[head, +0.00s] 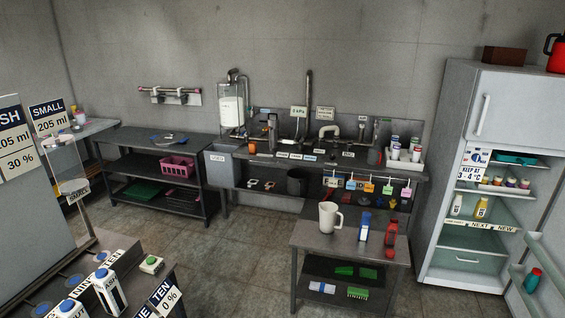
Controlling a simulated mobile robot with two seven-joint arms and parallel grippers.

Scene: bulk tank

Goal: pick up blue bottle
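A small upright blue object (364,227), which looks like the blue bottle, stands on the small dark table (335,245) at the lower middle right. A red bottle-like object (391,238) stands just to its right, close to the table's right edge. A white jug (329,215) with its handle to the right stands on the same table, to the left of the blue one. Nothing is seen holding the blue object. Neither of my grippers shows in the head view.
A counter (340,168) with hanging colored tags runs behind the small table. An open fridge (490,165) stands at the right. A dark shelf unit (165,140) stands at the back left. Blue-capped white containers (107,288) are at the lower left. The floor (235,250) between is clear.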

